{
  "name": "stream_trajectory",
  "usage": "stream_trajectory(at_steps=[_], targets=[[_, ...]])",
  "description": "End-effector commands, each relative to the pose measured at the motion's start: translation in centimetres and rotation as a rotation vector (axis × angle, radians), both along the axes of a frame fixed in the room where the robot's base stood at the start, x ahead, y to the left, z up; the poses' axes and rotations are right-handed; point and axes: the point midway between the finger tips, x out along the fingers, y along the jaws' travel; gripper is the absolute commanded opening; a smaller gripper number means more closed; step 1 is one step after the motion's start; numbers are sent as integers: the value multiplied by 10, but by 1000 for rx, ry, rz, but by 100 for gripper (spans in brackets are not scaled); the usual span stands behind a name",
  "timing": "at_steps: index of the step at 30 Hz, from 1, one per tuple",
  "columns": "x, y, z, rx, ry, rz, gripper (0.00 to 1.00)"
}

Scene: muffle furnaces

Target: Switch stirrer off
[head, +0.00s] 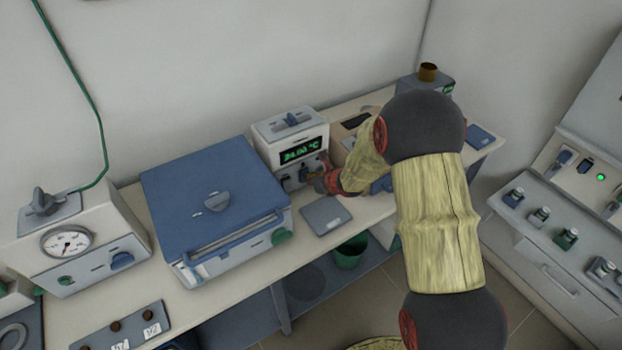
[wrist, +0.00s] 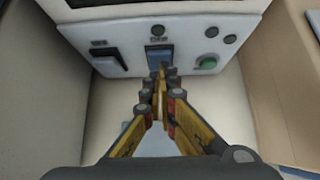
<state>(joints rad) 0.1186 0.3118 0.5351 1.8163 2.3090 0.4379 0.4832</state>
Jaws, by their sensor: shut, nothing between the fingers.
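A white device (head: 270,150) with a green digital display (head: 299,151) stands on the bench; no readable label marks it as the stirrer. In the head view my gripper (head: 318,181) is at the device's lower front, hiding part of the panel.
A blue-lidded box (head: 200,178) stands left of the device, and a white gauge unit (head: 95,235) farther left. A grey flat plate (head: 325,215) lies in front on the bench. A brown box edge (wrist: 285,80) is close on the right in the wrist view.

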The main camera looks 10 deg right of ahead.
Motion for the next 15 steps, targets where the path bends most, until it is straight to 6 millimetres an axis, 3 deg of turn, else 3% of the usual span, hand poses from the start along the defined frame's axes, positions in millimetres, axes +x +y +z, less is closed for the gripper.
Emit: stream_trajectory(at_steps=[15], targets=[[1, 0, 17, 0, -3, 1, 0]])
